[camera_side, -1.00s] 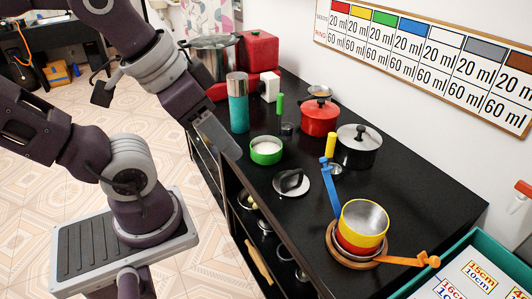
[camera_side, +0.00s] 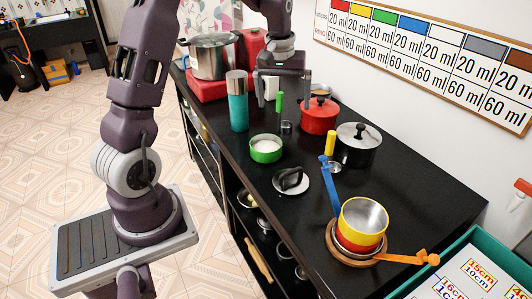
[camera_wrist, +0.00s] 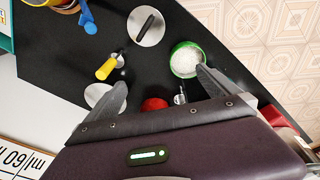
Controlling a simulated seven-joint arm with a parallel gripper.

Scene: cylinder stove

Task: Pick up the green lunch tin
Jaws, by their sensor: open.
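The green lunch tin (camera_side: 264,157) is a low round green container, open on top and filled with something white. It stands upright on the black counter (camera_side: 222,125) near its left edge in the side view. The tin also shows in the wrist view (camera_wrist: 173,70), just past the right fingertip. My gripper (camera_side: 284,103) is open and empty. It hangs above the counter behind the tin, with its fingers spread and pointing down.
A teal cylinder with a grey top (camera_side: 238,108) stands just left of my gripper. A red pot (camera_side: 318,119) and a black pot (camera_side: 356,153) stand to the right. Stacked yellow and red pans (camera_side: 352,232) stand farther forward.

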